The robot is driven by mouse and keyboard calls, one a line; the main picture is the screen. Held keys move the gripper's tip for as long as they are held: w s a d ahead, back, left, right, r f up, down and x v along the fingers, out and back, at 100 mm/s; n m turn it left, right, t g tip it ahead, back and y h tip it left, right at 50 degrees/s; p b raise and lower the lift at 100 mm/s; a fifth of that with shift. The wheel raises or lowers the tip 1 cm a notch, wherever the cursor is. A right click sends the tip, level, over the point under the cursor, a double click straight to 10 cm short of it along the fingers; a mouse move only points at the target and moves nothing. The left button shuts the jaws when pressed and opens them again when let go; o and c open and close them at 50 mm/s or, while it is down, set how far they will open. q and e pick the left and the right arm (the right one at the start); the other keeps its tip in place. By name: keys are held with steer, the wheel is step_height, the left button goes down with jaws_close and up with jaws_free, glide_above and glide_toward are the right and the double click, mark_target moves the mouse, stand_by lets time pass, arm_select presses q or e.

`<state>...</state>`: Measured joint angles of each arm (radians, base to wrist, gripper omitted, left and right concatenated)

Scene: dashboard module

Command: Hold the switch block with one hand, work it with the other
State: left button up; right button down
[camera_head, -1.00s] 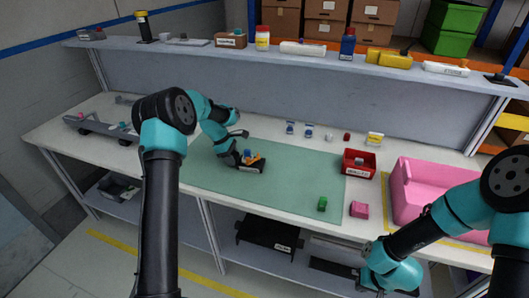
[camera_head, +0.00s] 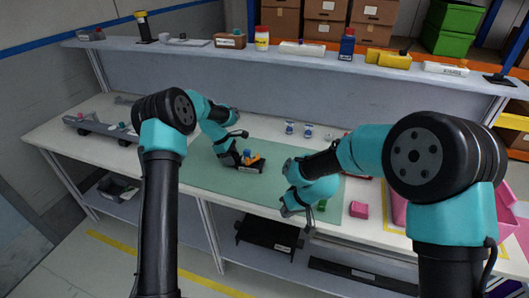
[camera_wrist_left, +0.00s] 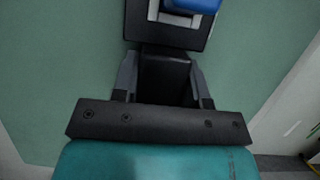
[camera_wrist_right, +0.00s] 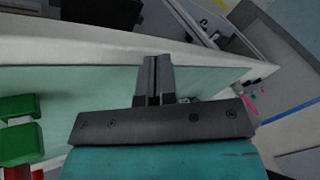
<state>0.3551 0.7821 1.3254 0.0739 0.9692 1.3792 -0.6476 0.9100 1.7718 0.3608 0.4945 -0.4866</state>
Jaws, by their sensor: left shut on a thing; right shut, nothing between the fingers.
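The switch block (camera_head: 250,165) is a dark base with blue and orange parts on top, on the green mat left of its middle. My left gripper (camera_head: 236,159) is shut on it from the left. In the left wrist view the fingers (camera_wrist_left: 163,75) grip a black part of the switch block (camera_wrist_left: 165,36), and a blue piece shows at the top edge. My right gripper (camera_head: 296,209) is over the front part of the mat, right of the block and apart from it. In the right wrist view its fingers (camera_wrist_right: 154,80) are together and empty.
A green block (camera_head: 322,204) sits beside my right gripper, and a pink block (camera_head: 359,209) is further right. Small blue-and-white items (camera_head: 290,128) stand behind the mat. My right arm hides much of the right side. The mat (camera_head: 210,180) has free room at front left.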

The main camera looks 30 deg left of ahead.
steer(key=shift+m+t+y, duration=0.6)
steer(key=w+a+r, duration=0.1)
steer(key=w+a, duration=0.1)
steer(key=w, duration=0.2)
steer(key=w+a+r, duration=0.2)
steer(key=w, duration=0.3)
steer(key=w+a+r, duration=0.1)
steer(key=w+a, duration=0.1)
steer(key=w, duration=0.2)
steer(key=shift+w+a+r, duration=0.2)
steer(key=shift+a, duration=0.15)
steer(key=w+a+r, duration=0.1)
steer(key=w+r, duration=0.1)
steer(key=w, duration=0.3)
steer(key=w+a+r+m+t, duration=0.1)
steer(key=w+r, duration=0.2)
steer(key=w, duration=0.2)
steer(key=shift+a+r+y, duration=0.25)
steer(key=shift+a+y, duration=0.05)
steer(key=shift+a, duration=0.05)
steer(key=shift+f, duration=0.1)
steer(key=x, duration=1)
steer(key=shift+w, duration=0.1)
steer(key=shift+s+a, duration=0.35)
steer(key=shift+a, duration=0.25)
steer(key=shift+s+a, duration=0.3)
steer(key=shift+a, duration=0.3)
steer(key=shift+s+a, duration=0.3)
steer(key=shift+a, duration=0.3)
